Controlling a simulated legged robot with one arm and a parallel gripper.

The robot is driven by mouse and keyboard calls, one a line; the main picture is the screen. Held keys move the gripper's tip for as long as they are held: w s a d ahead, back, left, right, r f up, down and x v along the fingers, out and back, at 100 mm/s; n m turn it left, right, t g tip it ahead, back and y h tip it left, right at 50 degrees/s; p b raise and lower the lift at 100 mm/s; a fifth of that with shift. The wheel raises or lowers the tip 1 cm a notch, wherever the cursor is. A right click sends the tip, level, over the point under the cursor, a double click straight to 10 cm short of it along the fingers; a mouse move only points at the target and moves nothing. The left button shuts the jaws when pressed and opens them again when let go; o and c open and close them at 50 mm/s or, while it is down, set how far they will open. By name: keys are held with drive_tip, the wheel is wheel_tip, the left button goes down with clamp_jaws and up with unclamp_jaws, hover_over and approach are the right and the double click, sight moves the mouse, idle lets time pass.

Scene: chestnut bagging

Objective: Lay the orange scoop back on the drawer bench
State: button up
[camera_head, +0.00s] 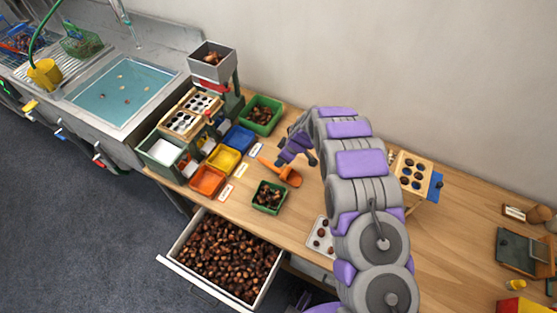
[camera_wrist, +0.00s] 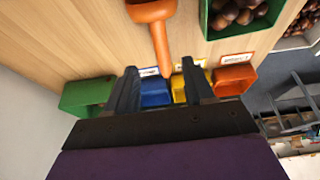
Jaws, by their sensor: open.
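The orange scoop (camera_head: 287,174) lies on the wooden drawer bench (camera_head: 290,222), between a small green box of chestnuts and my arm. In the wrist view the scoop (camera_wrist: 150,11) is at the top, with its handle pointing down toward my jaws. My gripper (camera_head: 291,153) is beside and above the scoop in the head view. In the wrist view my gripper (camera_wrist: 160,80) has its two dark fingers spread, with the handle's end showing between their tips. No grip on the handle shows. Whether a finger touches it I cannot tell.
Blue (camera_head: 239,138), yellow (camera_head: 223,158) and orange (camera_head: 207,180) bins stand left of the scoop. A green box of chestnuts (camera_head: 270,209) is close by. The open drawer (camera_head: 172,264) full of chestnuts juts out in front. A white tray (camera_head: 312,240) lies near my arm.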

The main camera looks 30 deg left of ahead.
drive_tip(key=shift+v, duration=0.85)
